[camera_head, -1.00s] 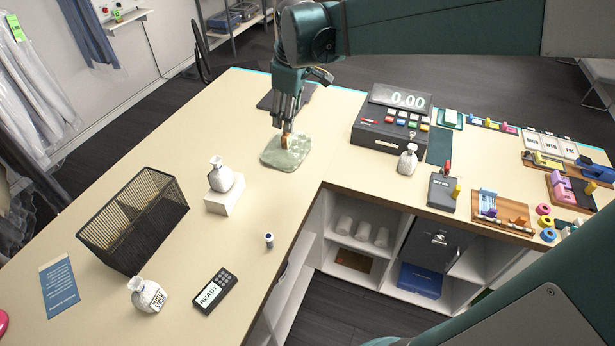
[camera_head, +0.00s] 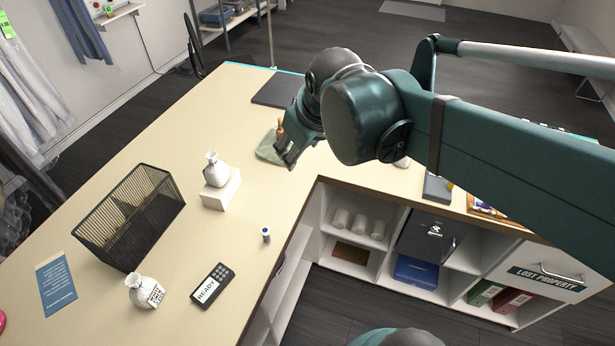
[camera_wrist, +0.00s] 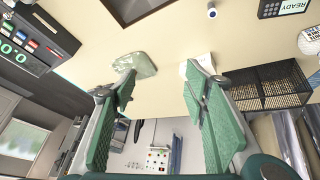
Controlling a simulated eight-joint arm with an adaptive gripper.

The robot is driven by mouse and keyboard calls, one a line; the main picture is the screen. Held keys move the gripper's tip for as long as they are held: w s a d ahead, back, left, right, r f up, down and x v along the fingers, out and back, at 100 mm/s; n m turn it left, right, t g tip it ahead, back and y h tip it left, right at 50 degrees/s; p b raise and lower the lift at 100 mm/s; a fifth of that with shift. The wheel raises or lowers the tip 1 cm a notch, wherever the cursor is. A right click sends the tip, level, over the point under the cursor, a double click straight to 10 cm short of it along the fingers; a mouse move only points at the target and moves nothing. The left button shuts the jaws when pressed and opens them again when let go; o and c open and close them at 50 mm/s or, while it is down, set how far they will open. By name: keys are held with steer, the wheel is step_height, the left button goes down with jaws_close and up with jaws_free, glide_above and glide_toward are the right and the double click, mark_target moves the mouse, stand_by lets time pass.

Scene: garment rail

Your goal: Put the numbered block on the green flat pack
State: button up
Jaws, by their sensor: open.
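The green flat pack (camera_head: 270,150) lies on the counter near its far edge; it also shows in the wrist view (camera_wrist: 140,62), partly behind a finger. A small orange-brown block (camera_head: 280,129) stands upright at the pack, apparently on it. Its number cannot be read, and its lower part is hard to make out. My gripper (camera_head: 287,161) is open and empty, just right of and in front of the block in the head view. In the wrist view its two green fingers (camera_wrist: 165,95) are spread wide with nothing between them.
A dark flat slab (camera_head: 278,90) lies behind.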

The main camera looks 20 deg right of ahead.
steer(key=s+f+m+t, duration=0.1)
steer(key=s+f+m, duration=0.2)
steer(key=s, duration=0.5)
steer(key=shift+a+f, duration=0.4)
steer(key=shift+a, duration=0.05)
